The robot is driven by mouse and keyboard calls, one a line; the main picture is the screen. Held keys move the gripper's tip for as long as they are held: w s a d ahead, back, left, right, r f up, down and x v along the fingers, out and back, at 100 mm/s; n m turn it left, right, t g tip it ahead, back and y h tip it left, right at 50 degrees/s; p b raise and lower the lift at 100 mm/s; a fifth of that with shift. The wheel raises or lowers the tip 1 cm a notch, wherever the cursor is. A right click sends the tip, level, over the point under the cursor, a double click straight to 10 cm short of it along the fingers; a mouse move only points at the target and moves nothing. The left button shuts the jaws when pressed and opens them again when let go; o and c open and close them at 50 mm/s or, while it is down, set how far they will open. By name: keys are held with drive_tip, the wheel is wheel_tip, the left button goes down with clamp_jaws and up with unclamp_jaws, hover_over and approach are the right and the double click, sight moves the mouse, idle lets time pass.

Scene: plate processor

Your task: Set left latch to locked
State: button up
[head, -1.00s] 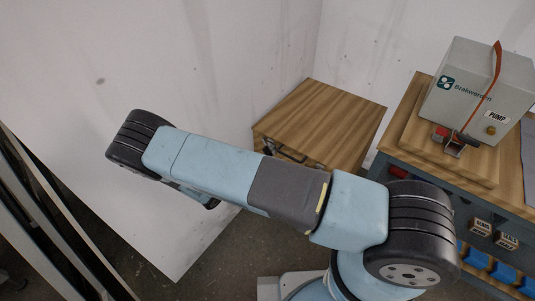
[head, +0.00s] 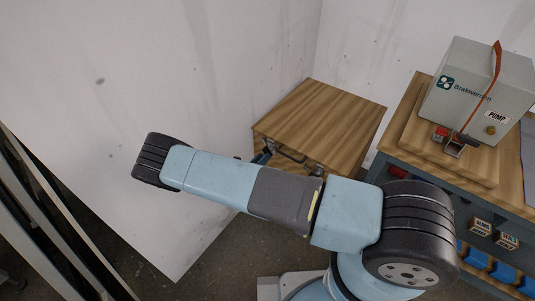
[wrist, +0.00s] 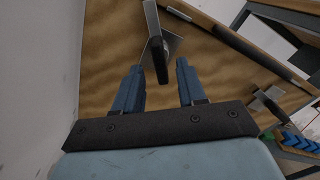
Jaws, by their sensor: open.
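My gripper (wrist: 158,65) is open in the wrist view, with two blue fingers spread apart. A latch (wrist: 160,58) with a dark lever and bare metal plates lies ahead at the top middle, its lower end showing between the fingertips. I cannot tell whether the fingers touch it. A second metal latch piece (wrist: 268,100) sits to the right on the wooden face. In the head view a blue bit of my gripper (head: 262,157) shows beside the front of the wooden cabinet (head: 320,105); my arm hides most of it. Dark metal fittings (head: 290,153) show on the cabinet front.
A workbench (head: 400,150) at the right carries a grey pump box (head: 475,85) with a red strap, and blue bins (head: 478,257) below. White walls (head: 200,60) stand behind and left of the cabinet. Dark upright frames (head: 50,220) stand at far left.

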sight(266, 148)
drive_tip(key=shift+x, duration=2.05)
clamp_jaws()
